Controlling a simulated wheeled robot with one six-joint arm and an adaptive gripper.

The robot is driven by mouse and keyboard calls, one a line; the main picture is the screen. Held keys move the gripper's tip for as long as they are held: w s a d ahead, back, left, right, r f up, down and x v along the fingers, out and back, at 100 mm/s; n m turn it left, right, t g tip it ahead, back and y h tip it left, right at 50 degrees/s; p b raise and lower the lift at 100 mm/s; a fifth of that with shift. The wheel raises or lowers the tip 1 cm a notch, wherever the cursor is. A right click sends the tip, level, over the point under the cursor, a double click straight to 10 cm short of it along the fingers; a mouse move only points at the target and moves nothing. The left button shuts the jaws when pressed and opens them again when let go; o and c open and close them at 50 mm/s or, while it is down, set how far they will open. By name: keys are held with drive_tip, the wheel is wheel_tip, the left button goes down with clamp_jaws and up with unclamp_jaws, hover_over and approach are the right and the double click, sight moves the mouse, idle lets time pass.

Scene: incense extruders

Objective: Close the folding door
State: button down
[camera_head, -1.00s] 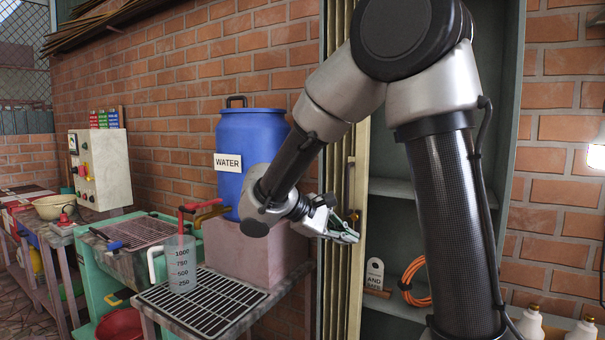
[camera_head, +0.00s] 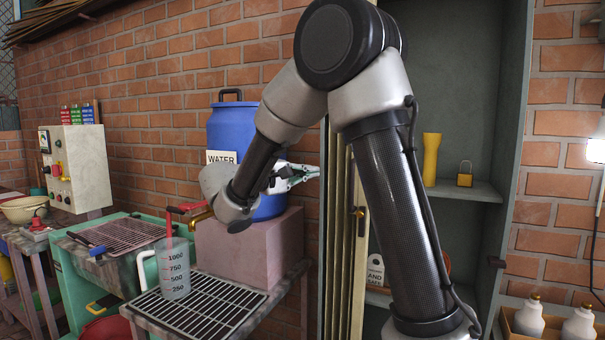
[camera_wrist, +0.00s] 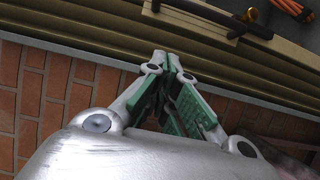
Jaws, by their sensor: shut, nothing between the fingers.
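The folding door (camera_head: 338,256) is a beige, narrow-pleated panel gathered at the left side of a grey-green cabinet (camera_head: 515,130), whose shelves stand exposed. Its leading edge carries a dark handle strip with a brass knob (camera_head: 361,212). My arm hides part of the door and the opening. My gripper (camera_head: 317,172) is shut and empty, left of the pleats and above the knob's height. In the wrist view the shut green-padded fingers (camera_wrist: 168,56) point at the beige pleats (camera_wrist: 100,42), with the handle strip (camera_wrist: 215,15) beyond. I cannot tell whether the fingertips touch the door.
A blue water barrel (camera_head: 232,130) on a pinkish block (camera_head: 250,245) stands close behind my gripper. A measuring jug (camera_head: 173,268) stands on a grated bench (camera_head: 215,308) at left. A yellow flashlight (camera_head: 431,160) and a padlock (camera_head: 465,175) sit on a cabinet shelf.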

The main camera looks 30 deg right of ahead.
drive_tip(key=shift+s+d, duration=0.4)
drive_tip(key=shift+d, duration=0.85)
drive_tip(key=shift+s+d, duration=0.4)
drive_tip(key=shift+d, duration=0.9)
drive_tip(key=shift+s+d, duration=0.4)
drive_tip(key=shift+d, duration=0.85)
